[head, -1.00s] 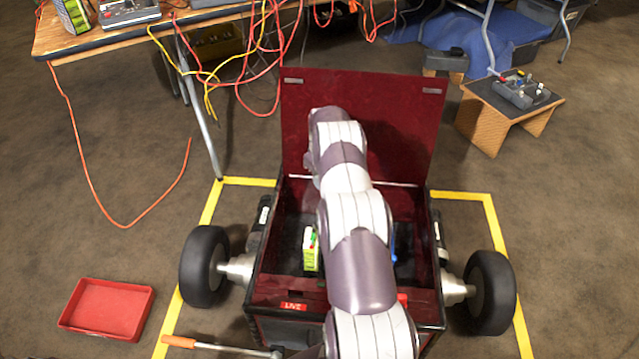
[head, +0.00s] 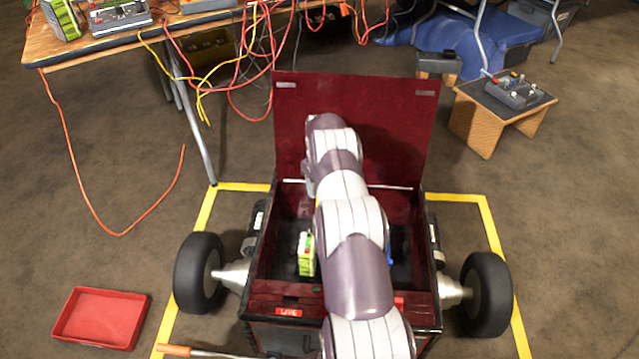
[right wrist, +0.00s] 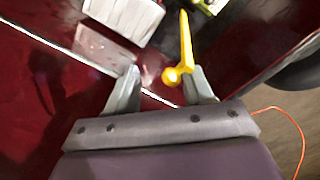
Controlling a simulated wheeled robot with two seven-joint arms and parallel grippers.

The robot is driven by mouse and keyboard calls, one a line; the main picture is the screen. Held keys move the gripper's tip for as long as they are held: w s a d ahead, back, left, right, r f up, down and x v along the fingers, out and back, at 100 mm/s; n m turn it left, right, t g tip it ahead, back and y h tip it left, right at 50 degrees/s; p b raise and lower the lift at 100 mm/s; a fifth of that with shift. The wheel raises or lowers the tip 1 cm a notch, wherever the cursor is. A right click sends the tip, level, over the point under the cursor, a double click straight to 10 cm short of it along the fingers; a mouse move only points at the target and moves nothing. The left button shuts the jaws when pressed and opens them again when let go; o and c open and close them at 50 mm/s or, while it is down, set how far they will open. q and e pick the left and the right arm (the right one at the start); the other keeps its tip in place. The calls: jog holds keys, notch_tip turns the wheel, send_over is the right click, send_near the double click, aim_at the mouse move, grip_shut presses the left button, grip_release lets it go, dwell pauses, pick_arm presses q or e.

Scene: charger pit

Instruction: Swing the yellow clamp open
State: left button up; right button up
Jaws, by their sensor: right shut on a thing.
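The yellow clamp (right wrist: 183,50) shows in the right wrist view as a slim yellow lever with a round knob at its near end. My right gripper (right wrist: 164,72) is shut on it, and the knob lies close to the right-hand finger. A pale ribbed block and a yellow-green part lie just beyond the lever. In the head view my right arm reaches over the open dark-red box (head: 290,288) and hides the clamp and the gripper. My left gripper is in neither view.
The box's raised lid (head: 400,130) stands behind my arm. A green-and-white block (head: 306,254) is inside the box, left of the arm. Black wheels (head: 200,272) flank the box. A red tray (head: 100,317) lies on the floor at left. Cables hang from the table (head: 120,35).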

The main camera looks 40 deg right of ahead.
notch_tip(320, 180, up, 13)
jog(key=p, duration=1.1)
jog(key=shift+f, duration=0.15)
jog(key=shift+w, duration=0.1)
